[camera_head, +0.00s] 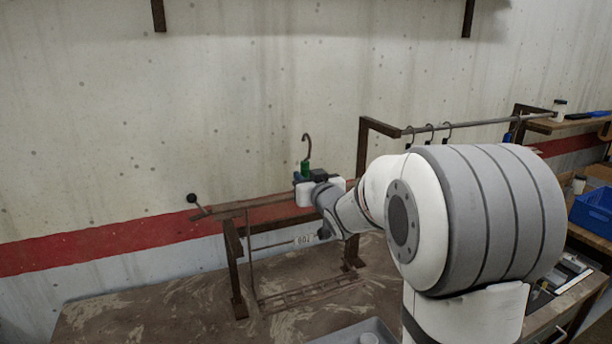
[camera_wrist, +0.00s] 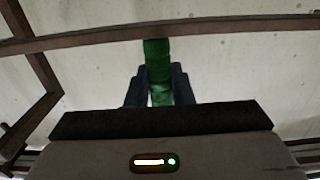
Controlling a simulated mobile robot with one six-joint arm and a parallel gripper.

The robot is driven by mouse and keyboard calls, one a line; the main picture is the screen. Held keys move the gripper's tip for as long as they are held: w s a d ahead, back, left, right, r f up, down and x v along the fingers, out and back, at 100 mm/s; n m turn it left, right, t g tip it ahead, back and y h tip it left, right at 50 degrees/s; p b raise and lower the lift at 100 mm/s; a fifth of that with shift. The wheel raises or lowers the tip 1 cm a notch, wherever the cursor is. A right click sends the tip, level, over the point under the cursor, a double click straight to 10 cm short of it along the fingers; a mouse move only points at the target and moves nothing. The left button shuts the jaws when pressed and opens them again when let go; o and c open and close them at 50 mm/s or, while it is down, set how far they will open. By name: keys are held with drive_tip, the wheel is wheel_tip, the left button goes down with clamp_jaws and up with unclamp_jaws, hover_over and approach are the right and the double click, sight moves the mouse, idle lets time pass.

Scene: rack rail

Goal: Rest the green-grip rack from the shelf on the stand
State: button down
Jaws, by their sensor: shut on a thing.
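My gripper (camera_head: 305,178) is shut on the green grip (camera_head: 305,166) of the rack, below its upright dark hook (camera_head: 307,146). In the wrist view the green grip (camera_wrist: 158,65) stands between the two blue fingers, with a brown bar crossing at its top. The brown stand (camera_head: 238,285) is on the bench, and my gripper is above its right part. A thin rod and a low wire frame (camera_head: 300,295) show between its legs. I cannot tell which thin bars belong to the rack, or whether rack and stand touch. My arm hides part of the stand's right side.
A black ball-ended lever (camera_head: 192,198) sticks out at the left end of the top bar. A wall rail (camera_head: 475,124) with several hooks runs behind my arm. A blue bin (camera_head: 592,212) is at right. The bench (camera_head: 130,315) is clear at left.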

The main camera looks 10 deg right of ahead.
drive_tip(key=shift+s+f+b, duration=0.1)
drive_tip(key=shift+f+b, duration=0.5)
drive_tip(key=shift+f, duration=0.7)
drive_tip(key=shift+f+b, duration=0.75)
drive_tip(key=shift+b, duration=0.15)
drive_tip(key=shift+f+b, duration=0.3)
drive_tip(key=shift+b, duration=0.1)
drive_tip(key=c, duration=1.4)
unclamp_jaws()
drive_tip(key=shift+o, duration=1.1)
drive_tip(key=shift+f, duration=0.1)
